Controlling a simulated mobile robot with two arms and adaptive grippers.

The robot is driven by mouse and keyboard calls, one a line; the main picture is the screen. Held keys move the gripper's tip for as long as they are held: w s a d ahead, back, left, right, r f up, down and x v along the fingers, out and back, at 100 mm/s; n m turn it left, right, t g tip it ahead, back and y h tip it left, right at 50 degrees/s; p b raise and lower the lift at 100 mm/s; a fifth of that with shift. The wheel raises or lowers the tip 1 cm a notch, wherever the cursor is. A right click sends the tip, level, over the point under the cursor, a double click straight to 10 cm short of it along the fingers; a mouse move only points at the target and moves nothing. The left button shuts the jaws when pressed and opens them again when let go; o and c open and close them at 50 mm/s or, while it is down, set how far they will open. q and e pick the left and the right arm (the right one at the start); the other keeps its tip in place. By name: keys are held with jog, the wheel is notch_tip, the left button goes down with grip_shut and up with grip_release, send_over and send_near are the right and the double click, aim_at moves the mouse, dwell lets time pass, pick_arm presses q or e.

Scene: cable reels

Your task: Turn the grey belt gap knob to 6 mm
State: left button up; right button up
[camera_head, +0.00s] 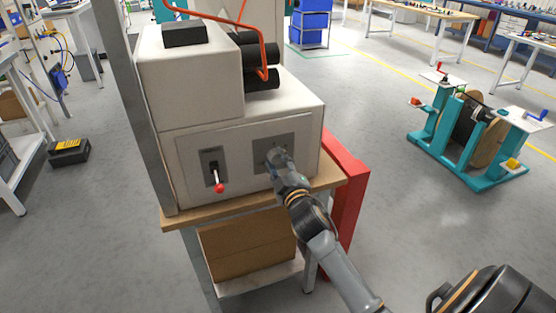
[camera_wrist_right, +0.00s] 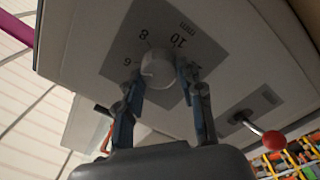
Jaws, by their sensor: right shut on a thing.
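The light grey knob (camera_wrist_right: 158,68) sits on a darker grey scale plate (camera_wrist_right: 120,62) on the machine's front face. I cannot clearly tell which mark the knob points at. My right gripper (camera_wrist_right: 158,78) is shut on the knob, one finger on each side. In the head view my right gripper (camera_head: 277,157) reaches the right-hand grey plate (camera_head: 290,142) and hides the knob. My left gripper is not in view.
A lever with a red ball (camera_head: 220,187) sticks out left of the knob plate; the ball also shows in the wrist view (camera_wrist_right: 273,140). The machine (camera_head: 230,105) stands on a wooden-topped bench (camera_head: 185,215). A red panel (camera_head: 347,190) stands at right. A teal reel stand (camera_head: 425,143) is farther right.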

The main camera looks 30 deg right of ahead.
jog(key=shift+n, duration=0.4)
jog(key=o, duration=1.2)
jog(key=v, duration=1.2)
